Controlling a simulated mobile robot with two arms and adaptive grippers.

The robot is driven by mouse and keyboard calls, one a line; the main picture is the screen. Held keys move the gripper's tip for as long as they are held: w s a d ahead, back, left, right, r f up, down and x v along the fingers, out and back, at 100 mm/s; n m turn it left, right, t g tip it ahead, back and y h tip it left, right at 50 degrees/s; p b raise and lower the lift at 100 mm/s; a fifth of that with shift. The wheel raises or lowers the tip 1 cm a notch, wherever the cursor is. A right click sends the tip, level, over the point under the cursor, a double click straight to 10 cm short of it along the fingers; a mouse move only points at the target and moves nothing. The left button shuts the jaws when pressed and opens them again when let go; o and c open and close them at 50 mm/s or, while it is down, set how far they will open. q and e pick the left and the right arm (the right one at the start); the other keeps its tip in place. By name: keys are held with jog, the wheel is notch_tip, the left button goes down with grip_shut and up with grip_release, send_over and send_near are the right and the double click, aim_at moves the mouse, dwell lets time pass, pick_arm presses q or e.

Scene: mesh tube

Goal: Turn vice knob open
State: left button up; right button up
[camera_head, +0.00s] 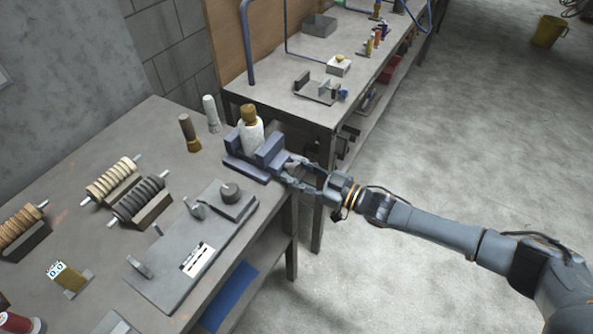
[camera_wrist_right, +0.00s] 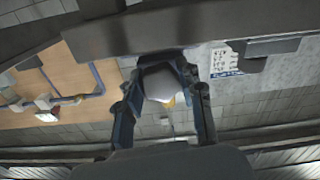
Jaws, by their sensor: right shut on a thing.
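The blue vice (camera_head: 262,153) stands on the near bench's right corner. A white bottle (camera_head: 253,136) with a brown cap stands upright at its jaws; whether the jaws press on it I cannot tell. My right gripper (camera_head: 298,174) reaches in from the right and is shut on the vice knob at the vice's right side. In the head view the fingers mostly hide the knob. In the right wrist view the pale grey knob (camera_wrist_right: 160,86) sits between the two fingers of the gripper (camera_wrist_right: 162,92). My left gripper is not in view.
A grey plate fixture (camera_head: 165,284) lies in front of the vice. Spool racks (camera_head: 137,203) stand to the left, and two small bottles (camera_head: 189,133) stand behind. A second bench (camera_head: 290,105) is beyond.

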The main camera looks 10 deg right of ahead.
jog(key=shift+n, duration=0.8)
jog(key=o, duration=1.2)
jog(key=v, duration=1.2)
